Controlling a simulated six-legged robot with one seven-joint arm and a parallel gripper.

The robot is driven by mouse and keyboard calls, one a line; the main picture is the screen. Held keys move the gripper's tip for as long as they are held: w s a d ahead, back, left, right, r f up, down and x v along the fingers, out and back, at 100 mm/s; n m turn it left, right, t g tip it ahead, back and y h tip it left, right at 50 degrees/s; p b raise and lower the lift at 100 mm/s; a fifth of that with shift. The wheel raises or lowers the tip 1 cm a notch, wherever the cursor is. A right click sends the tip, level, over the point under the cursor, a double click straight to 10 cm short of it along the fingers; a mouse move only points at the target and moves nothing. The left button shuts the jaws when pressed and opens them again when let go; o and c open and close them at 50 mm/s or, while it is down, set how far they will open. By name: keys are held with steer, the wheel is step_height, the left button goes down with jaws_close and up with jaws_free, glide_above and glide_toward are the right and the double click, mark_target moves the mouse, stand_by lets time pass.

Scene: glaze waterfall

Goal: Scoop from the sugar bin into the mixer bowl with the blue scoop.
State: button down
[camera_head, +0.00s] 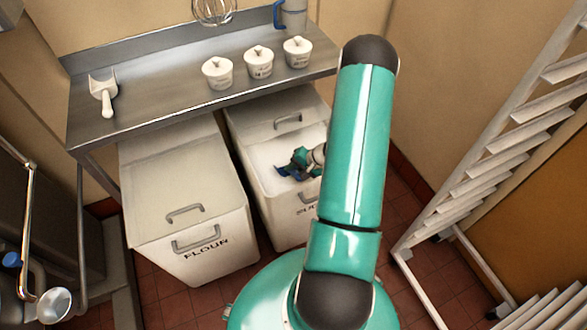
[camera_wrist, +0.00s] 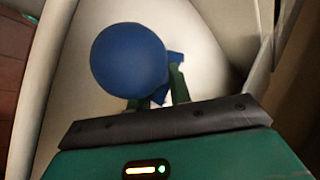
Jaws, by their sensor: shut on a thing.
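The sugar bin (camera_head: 285,215) is a white bin under the steel bench. Its front top is open, with white sugar (camera_head: 268,152) inside, and my arm hides part of its label. My gripper (camera_head: 300,160) is at the bin's opening, shut on the blue scoop (camera_head: 287,173). In the wrist view, my gripper (camera_wrist: 157,88) has its green fingers at the handle of the blue scoop (camera_wrist: 128,60), whose round underside faces the camera. What the scoop holds cannot be seen. I cannot make out the mixer bowl in either view.
The closed flour bin (camera_head: 190,228) stands left of the sugar bin. A white scoop (camera_head: 103,93) and white tubs (camera_head: 258,63) lie on the steel bench (camera_head: 160,85). A whisk (camera_head: 213,10) hangs above. A white rack (camera_head: 490,160) stands at right.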

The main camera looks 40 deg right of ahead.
steer(key=shift+s+f, duration=0.1)
step_height(320, 180, up, 2)
steer(key=shift+s+a+r+t, duration=0.15)
steer(key=shift+t, duration=0.45)
steer(key=shift+r+n+t, duration=0.4)
steer(key=shift+r+t, duration=0.1)
steer(key=shift+r, duration=0.25)
step_height(320, 180, up, 16)
steer(key=s+t, duration=0.1)
steer(key=shift+s+a+f+n+t+h, duration=0.2)
steer(key=shift+s+n+t+h, duration=0.1)
steer(key=shift+s+t, duration=0.1)
stand_by(0.8)
